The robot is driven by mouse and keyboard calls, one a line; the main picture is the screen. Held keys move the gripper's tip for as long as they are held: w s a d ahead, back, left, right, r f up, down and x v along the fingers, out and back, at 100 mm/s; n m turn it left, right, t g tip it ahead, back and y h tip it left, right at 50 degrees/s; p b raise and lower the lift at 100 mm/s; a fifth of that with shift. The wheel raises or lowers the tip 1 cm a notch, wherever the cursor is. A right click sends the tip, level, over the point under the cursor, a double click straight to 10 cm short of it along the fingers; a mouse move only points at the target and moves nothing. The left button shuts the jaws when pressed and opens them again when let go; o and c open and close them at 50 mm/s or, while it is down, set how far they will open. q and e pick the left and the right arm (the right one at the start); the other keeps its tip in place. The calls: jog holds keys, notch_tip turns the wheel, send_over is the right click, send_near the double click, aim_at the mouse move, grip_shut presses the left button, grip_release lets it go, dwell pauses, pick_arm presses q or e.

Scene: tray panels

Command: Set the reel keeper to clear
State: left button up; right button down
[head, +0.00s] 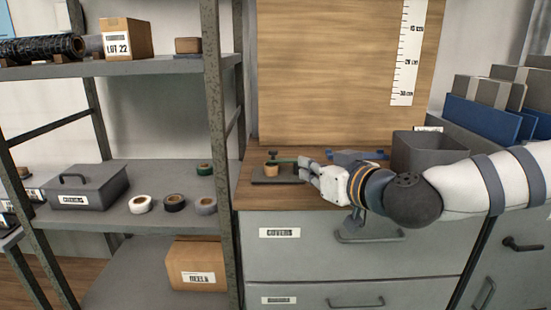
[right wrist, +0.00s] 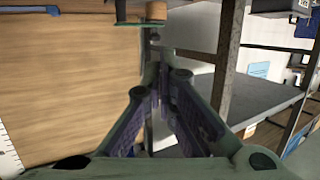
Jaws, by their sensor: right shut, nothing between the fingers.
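The reel stand is a dark flat base (head: 268,181) on the wooden cabinet top, with a small tan reel (head: 272,170) on it. A dark green bar (head: 284,158), which looks like the keeper, lies level above the reel and reaches toward my gripper. My right gripper (head: 303,168) is shut and empty, close to the right of the stand; contact cannot be told. In the right wrist view, the fingers (right wrist: 158,68) meet just below a green strip (right wrist: 140,25) and the tan reel (right wrist: 155,10). No keeper marking can be read. My left gripper is out of view.
A grey bin (head: 415,150) and a blue item (head: 350,155) stand behind my right arm. A wooden board (head: 330,70) rises behind the cabinet top. A shelf post (head: 218,130) stands left of the stand. Tape rolls (head: 174,203) and a grey box (head: 90,188) sit on the shelf.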

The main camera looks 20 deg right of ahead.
aim_at(273, 152)
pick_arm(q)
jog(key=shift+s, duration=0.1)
pick_arm(e)
jog(key=shift+d+r, duration=0.3)
jog(key=shift+r, duration=0.05)
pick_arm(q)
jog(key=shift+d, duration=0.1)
pick_arm(e)
jog(key=b+x, duration=0.3)
jog(key=x, duration=1)
jog(key=shift+f, duration=0.15)
jog(key=shift+w+a, duration=0.15)
jog(key=shift+w, duration=0.3)
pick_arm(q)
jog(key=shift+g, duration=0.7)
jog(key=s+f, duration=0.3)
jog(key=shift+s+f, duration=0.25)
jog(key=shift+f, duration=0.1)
pick_arm(e)
jog(key=shift+w, duration=0.1)
